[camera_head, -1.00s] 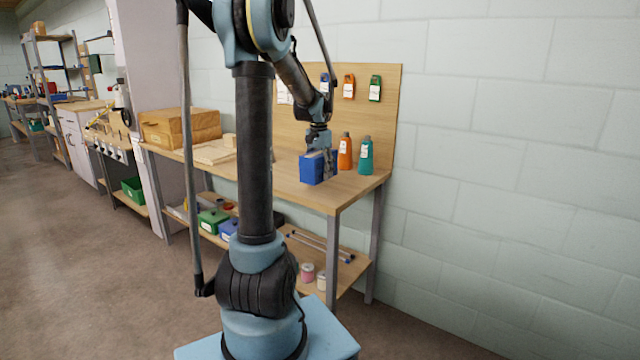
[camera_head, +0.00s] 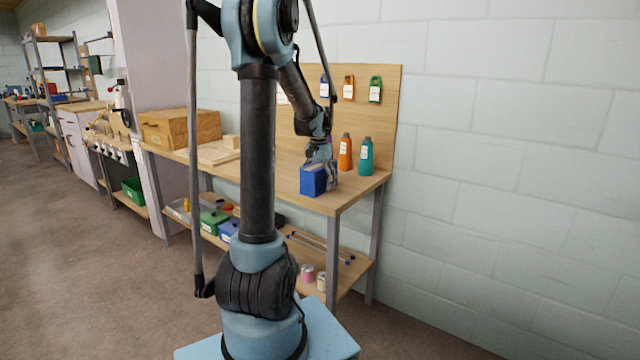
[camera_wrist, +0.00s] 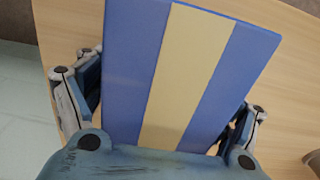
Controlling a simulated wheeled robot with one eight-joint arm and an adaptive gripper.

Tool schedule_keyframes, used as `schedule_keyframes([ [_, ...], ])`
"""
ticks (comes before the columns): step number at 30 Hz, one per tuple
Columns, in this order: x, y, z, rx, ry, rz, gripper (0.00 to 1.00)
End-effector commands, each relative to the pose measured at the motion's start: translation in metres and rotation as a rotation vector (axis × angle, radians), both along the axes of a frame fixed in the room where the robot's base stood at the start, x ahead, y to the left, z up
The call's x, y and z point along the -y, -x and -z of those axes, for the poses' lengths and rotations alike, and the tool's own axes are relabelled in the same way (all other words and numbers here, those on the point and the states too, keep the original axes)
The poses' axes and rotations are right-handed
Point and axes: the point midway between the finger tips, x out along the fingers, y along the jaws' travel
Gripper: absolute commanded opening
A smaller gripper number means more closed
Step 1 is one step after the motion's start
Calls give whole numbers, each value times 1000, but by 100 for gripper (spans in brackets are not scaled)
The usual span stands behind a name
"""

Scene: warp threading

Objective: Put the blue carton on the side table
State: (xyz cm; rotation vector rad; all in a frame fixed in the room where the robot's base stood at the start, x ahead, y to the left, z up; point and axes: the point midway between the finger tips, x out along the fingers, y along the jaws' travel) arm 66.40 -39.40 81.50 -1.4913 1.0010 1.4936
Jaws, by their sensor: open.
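The blue carton (camera_head: 312,181) stands upright near the right front edge of a wooden-topped table (camera_head: 290,193); I cannot tell whether this is the side table. In the wrist view the carton (camera_wrist: 205,85) shows a blue face with a pale yellow stripe and fills the middle. My gripper (camera_head: 329,172) is at the carton, with its fingers on either side of it. In the wrist view my gripper (camera_wrist: 160,112) is open around the carton. Whether the fingers touch its sides is hard to tell.
An orange bottle (camera_head: 345,152) and a teal bottle (camera_head: 365,156) stand just behind the carton, before a wooden back panel (camera_head: 386,110). A wooden box (camera_head: 180,128) and boards (camera_head: 213,153) lie farther left. A lower shelf holds bins and cans.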

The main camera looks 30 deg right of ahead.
Motion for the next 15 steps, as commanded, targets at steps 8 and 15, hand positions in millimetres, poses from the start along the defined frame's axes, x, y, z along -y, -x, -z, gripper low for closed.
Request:
schedule_keyframes([
  [8,0,0,-7,0,0,0,85],
  [15,0,0,-42,0,0,0,85],
])
